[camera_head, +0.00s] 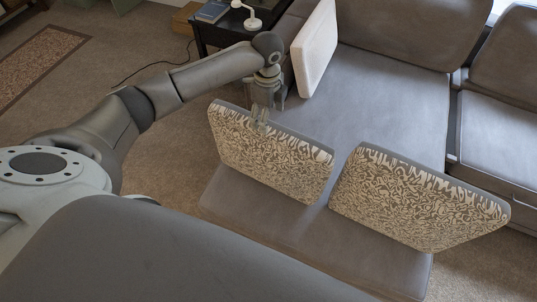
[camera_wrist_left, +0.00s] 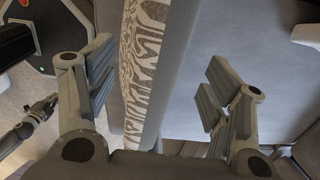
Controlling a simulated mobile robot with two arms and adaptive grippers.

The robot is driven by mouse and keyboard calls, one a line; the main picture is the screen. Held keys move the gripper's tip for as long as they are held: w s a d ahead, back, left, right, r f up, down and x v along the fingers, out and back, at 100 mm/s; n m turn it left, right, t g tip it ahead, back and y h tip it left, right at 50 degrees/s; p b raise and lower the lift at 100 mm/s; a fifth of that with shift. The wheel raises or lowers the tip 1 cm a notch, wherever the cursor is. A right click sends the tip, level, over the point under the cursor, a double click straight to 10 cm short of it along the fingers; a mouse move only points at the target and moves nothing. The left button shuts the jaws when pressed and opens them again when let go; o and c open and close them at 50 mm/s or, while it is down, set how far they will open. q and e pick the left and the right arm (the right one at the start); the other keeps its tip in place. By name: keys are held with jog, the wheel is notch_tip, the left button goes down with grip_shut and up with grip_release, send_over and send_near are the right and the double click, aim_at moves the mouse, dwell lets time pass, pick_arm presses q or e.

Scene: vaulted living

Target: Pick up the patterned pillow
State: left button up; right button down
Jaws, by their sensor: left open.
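Two patterned pillows stand on the grey sofa seat in the head view: a left one (camera_head: 268,160) and a right one (camera_head: 415,203), both with cream and brown patterned fronts and grey edges. My left gripper (camera_head: 260,122) is open over the top edge of the left patterned pillow. In the left wrist view, this pillow (camera_wrist_left: 145,60) runs between the open fingers of my left gripper (camera_wrist_left: 160,100), patterned side left, plain grey side right. I see gaps at both fingers. What looks like my right gripper (camera_wrist_left: 48,104) is small at the left there; its jaws are unclear.
A white pillow (camera_head: 315,48) leans on the sofa (camera_head: 385,95) behind my left gripper. A dark side table (camera_head: 220,32) with a white lamp and a book stands beyond my arm. Brown carpet (camera_head: 165,150) lies open left of the sofa.

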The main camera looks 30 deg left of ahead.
pick_arm(q)
jog(key=shift+f, duration=0.7)
notch_tip(320, 180, down, 4)
jog(key=shift+s+r+p, duration=0.15)
jog(key=shift+r+p, duration=0.05)
jog(key=shift+p, duration=0.4)
jog(key=shift+f, duration=0.55)
pick_arm(e)
jog(key=shift+w+r, duration=0.65)
jog(key=shift+w, duration=0.05)
pick_arm(q)
jog(key=c, duration=0.7)
jog(key=shift+r, duration=0.1)
grip_shut()
pick_arm(e)
jog(key=shift+s+d, duration=0.15)
jog(key=shift+s, duration=0.3)
